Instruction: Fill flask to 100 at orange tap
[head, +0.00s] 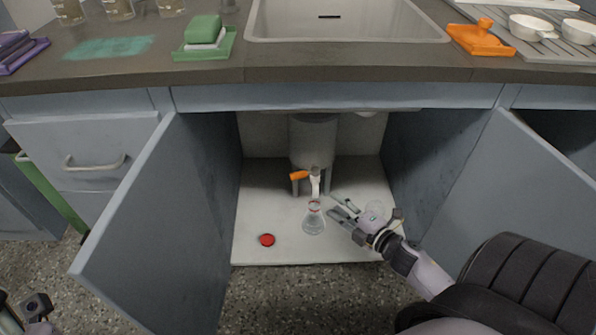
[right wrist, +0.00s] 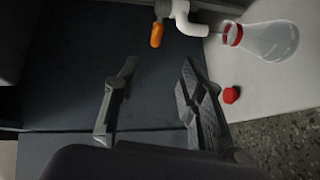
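The clear flask (head: 314,219) stands upright on the white cabinet floor under the sink, below the tap (head: 315,183) with the orange handle (head: 300,175). In the right wrist view the flask (right wrist: 266,40) has a red ring at its neck, by the tap spout (right wrist: 190,22); the orange handle (right wrist: 157,33) also shows. I cannot tell any liquid in it. A red cap (head: 267,240) lies on the cabinet floor, left of the flask. My right gripper (head: 341,205) is open and empty, just right of the flask and apart from it. Part of my left gripper (head: 36,308) shows at the lower left corner.
Open cabinet doors (head: 155,230) stand on both sides of the opening. A grey cylinder (head: 312,140) hangs above the tap. The sink (head: 346,20) and counter (head: 130,72) are overhead, with a green dish (head: 222,50) and an orange object (head: 481,40). The cabinet floor's front left is mostly clear.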

